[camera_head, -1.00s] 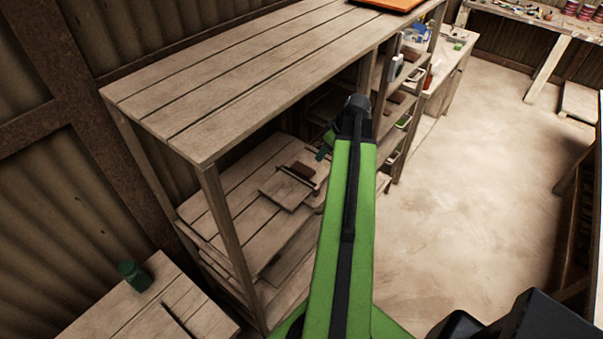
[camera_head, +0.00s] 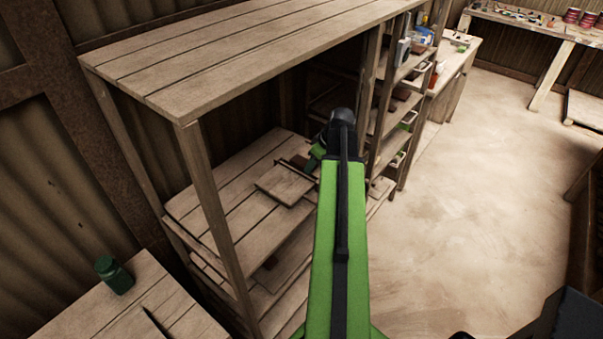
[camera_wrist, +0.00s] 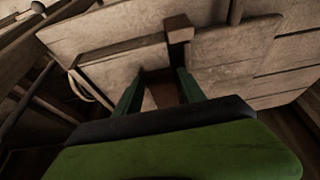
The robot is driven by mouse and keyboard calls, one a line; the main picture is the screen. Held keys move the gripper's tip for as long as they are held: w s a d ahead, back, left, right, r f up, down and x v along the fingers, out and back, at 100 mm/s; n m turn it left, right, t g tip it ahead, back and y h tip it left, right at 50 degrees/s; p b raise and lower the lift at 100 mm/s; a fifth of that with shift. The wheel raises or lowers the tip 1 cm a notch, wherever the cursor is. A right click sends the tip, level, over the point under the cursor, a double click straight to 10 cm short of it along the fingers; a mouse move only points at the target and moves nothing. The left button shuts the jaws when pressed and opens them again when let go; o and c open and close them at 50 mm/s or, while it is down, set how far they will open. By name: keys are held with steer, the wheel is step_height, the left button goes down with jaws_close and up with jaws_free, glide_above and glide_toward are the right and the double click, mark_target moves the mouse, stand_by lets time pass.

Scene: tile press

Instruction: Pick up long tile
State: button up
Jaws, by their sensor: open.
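My gripper (camera_wrist: 161,73) is open in the wrist view, its two green fingers pointing away from the camera. A reddish-brown piece (camera_wrist: 163,94) shows between the fingers. It may be the long tile, but its ends are hidden and I cannot tell whether a finger touches it. In the head view my gripper (camera_head: 316,156) is partly hidden behind my green arm, low inside the wooden shelf. It is beside a square wooden board (camera_head: 284,186) with a bar along its far edge. I cannot make out a tile there.
The shelf's top board (camera_head: 200,80) and front post (camera_head: 210,190) enclose the space around the arm. A narrow rack (camera_head: 390,110) with small items stands to the right. A green jar (camera_head: 113,272) sits on a low bench at lower left. The floor (camera_head: 480,200) is clear.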

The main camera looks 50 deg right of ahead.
steer(key=shift+f, duration=0.15)
steer(key=shift+w, duration=0.1)
jaws_close()
